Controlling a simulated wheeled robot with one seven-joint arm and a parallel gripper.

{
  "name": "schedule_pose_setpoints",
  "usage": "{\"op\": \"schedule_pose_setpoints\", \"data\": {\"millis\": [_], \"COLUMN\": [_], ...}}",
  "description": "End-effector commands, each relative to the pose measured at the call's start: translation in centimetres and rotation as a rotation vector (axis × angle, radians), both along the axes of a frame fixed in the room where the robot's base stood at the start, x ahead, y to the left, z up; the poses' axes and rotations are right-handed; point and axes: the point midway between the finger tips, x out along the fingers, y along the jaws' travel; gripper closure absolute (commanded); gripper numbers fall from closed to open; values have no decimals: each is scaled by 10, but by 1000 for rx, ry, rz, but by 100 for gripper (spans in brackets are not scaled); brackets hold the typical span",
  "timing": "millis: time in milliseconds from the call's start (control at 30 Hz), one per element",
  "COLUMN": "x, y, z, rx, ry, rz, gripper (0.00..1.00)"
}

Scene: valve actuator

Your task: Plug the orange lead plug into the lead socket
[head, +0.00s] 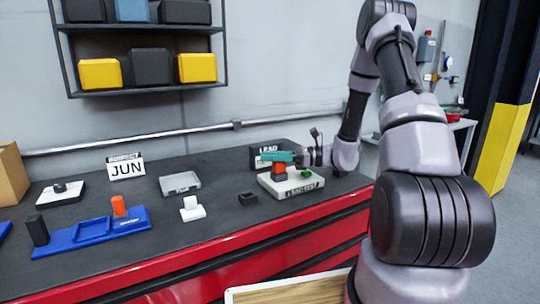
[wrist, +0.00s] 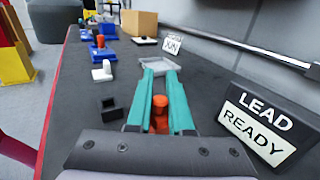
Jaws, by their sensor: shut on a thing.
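My gripper (head: 277,156) has teal fingers. It is shut on the orange lead plug (wrist: 160,112), which shows between the fingers in the wrist view. In the head view the orange plug (head: 279,168) shows just under the fingertips, over the left part of a white block (head: 298,188). I cannot tell whether the plug touches the block or is seated in it. The lead socket is not clearly visible. A black sign reading LEAD READY (wrist: 258,122) stands beside my gripper; it also shows in the head view (head: 262,157), partly hidden by the gripper.
A small black open block (head: 248,198) and a white stepped piece (head: 192,208) stand left of the white block. A grey tray (head: 180,184) lies behind them. A blue holder (head: 90,238) with another orange piece (head: 118,205) is further left.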

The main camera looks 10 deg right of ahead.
Motion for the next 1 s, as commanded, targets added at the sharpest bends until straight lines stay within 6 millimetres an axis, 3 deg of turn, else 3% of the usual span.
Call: {"op": "schedule_pose_setpoints", "data": {"millis": [33,67,100,133,167,567,1000], "x": [0,0,0,0,0,-1,-18], "y": [0,0,0,0,0,-8,-87], "z": [-1,-1,-1,-1,-1,-1,-1], "rx": [0,0,0,0,0,0,-1], "ry": [0,0,-1,-1,-1,-1,-1], "rz": [0,0,0,0,0,-2,-3], "gripper": [100,77,62,50,46,46,46]}}
